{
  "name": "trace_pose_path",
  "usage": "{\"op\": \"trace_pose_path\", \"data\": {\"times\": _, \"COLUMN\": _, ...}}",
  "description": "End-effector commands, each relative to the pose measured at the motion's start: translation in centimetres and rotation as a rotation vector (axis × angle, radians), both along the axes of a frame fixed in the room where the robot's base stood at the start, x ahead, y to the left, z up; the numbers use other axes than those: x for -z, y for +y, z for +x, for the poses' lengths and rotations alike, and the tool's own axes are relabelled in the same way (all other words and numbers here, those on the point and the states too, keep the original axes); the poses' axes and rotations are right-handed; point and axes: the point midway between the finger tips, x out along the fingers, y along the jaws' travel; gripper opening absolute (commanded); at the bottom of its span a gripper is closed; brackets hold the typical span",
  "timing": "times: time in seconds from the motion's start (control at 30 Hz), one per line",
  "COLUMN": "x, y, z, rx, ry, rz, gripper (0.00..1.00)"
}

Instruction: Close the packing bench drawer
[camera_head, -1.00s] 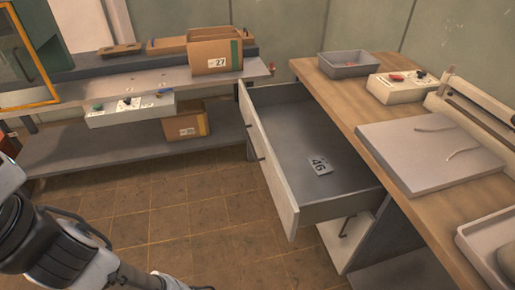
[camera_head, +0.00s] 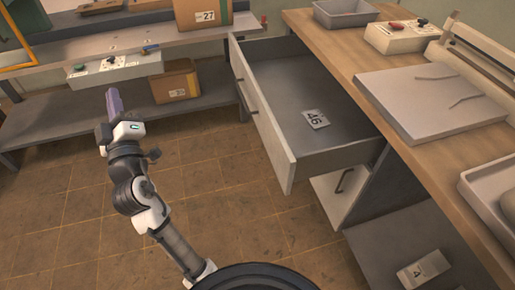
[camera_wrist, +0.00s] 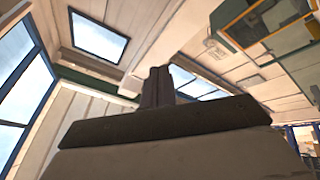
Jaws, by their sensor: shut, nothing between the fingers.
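The packing bench drawer (camera_head: 316,83) stands pulled far out of the left side of the wooden-topped packing bench (camera_head: 350,62). Its pale front panel (camera_head: 262,122) has a dark handle and faces left into the room. A card marked 46 (camera_head: 315,119) lies in the grey drawer. My gripper (camera_head: 113,100) is left of the drawer front, clearly apart from it, with its fingers together and empty. In the wrist view, the dark fingers (camera_wrist: 157,84) point up toward the ceiling and windows; the drawer is not seen there.
A grey tray (camera_head: 345,14), a control box (camera_head: 394,38) and a pale flat board (camera_head: 432,92) sit on the bench. Left is a shelf (camera_head: 45,122) with cartons. A lower pale front (camera_head: 338,190) is under the drawer. Tiled floor (camera_head: 240,200) is clear between shelf and drawer.

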Motion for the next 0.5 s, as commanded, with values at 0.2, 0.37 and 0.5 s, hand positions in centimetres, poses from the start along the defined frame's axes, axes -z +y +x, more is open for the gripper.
{"op": "trace_pose_path", "data": {"times": 0.2, "x": 19.5, "y": -13.3, "z": 5.4, "rx": 0.612, "ry": 0.304, "rz": -0.435, "gripper": 0.0}}
{"op": "trace_pose_path", "data": {"times": 0.37, "x": 26.6, "y": -20.5, "z": 4.0, "rx": 0.892, "ry": 0.444, "rz": -0.651, "gripper": 0.0}}
{"op": "trace_pose_path", "data": {"times": 0.5, "x": 28.6, "y": -23.0, "z": 3.0, "rx": 0.993, "ry": 0.492, "rz": -0.73, "gripper": 0.0}}
